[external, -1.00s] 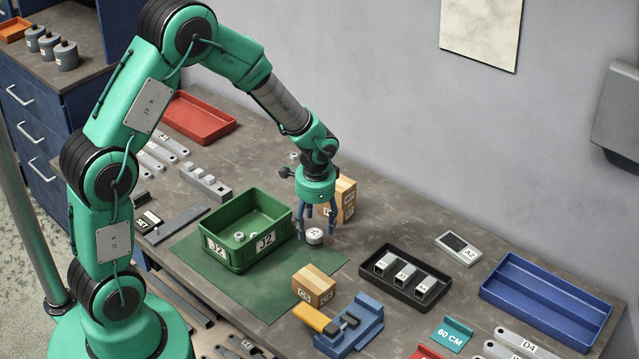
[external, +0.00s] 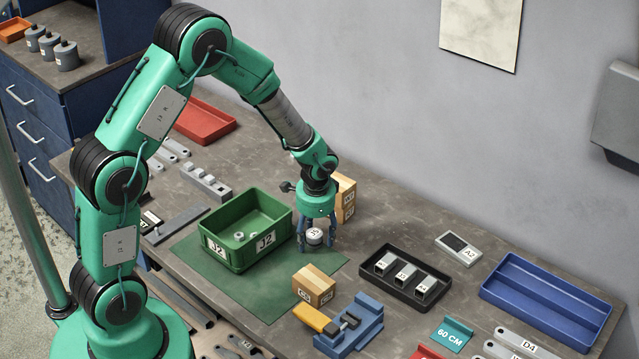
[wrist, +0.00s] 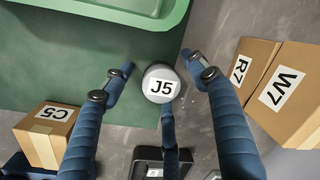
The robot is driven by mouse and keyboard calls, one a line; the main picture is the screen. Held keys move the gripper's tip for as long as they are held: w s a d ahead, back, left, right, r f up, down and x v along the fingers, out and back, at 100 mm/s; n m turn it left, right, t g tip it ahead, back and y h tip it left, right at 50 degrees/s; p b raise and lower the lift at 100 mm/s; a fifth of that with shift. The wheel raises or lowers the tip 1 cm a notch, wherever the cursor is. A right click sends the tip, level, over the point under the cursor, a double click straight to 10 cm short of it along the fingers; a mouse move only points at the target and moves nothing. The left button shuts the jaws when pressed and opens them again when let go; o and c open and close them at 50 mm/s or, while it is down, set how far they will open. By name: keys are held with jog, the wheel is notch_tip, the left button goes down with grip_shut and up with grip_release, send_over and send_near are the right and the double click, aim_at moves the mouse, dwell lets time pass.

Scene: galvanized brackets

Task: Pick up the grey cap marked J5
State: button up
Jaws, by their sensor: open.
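The grey cap marked J5 (wrist: 160,84) stands upright with its label facing up in the wrist view, at the edge of the green mat (wrist: 100,60). It also shows in the external view (external: 314,237). My gripper (external: 317,243) points down around the cap. Its blue fingers are open, with gaps between the cap and the two side fingers in the wrist view (wrist: 160,75). A third finger is close beside the cap's lower edge; I cannot tell whether it touches.
A green bin marked J2 (external: 238,262) stands left of the gripper. A cardboard box (external: 346,199) stands close behind it, and another box (external: 313,286) is in front. A black tray (external: 405,294) with several small blocks lies to the right.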

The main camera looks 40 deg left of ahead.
aim_at(314, 233)
dwell(0.3)
jog(key=c, duration=1.4)
jog(key=shift+o, duration=0.2)
jog(key=shift+r+p, duration=1.05)
jog(key=shift+r, duration=3.95)
